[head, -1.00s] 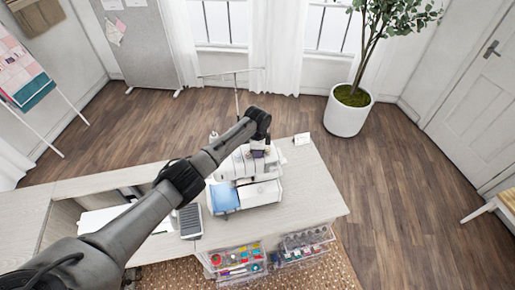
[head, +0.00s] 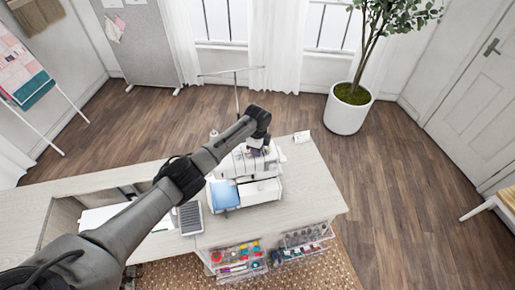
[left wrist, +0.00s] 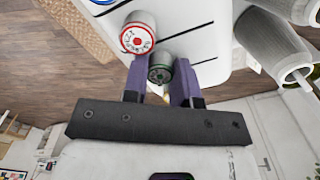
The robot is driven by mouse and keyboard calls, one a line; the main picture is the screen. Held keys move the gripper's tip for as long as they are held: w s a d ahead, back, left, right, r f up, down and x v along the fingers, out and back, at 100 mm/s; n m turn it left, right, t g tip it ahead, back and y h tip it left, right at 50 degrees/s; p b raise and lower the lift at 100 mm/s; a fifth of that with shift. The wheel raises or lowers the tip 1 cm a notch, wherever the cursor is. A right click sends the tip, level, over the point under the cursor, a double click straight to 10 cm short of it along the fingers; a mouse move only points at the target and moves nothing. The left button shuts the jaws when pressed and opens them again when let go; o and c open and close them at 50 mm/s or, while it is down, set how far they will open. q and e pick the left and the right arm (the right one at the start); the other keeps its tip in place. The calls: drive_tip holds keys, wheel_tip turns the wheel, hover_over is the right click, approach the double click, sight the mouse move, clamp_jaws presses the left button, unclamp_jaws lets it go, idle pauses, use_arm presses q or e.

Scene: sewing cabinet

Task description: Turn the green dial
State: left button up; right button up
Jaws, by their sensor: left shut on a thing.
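The green dial (left wrist: 160,73) shows in the left wrist view, on the white front of the sewing machine (head: 232,164). My left gripper (left wrist: 160,80) has its two purple fingers on either side of the green dial and is shut on it. In the head view the left gripper (head: 257,150) is at the upper part of the machine, and the dial is too small or hidden to make out. My right gripper is not in view.
A red dial (left wrist: 138,37) sits close beside the green one. Grey thread cones (left wrist: 270,45) are at the right of the left wrist view. The machine stands on a pale cabinet top (head: 305,185), with a blue cloth (head: 223,195) and a grey calculator-like item (head: 190,218) nearby.

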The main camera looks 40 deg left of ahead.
use_arm(q)
drive_tip(key=o, duration=0.9)
drive_tip(key=shift+o, duration=0.2)
wheel_tip(320, 180, up, 14)
idle(0.7)
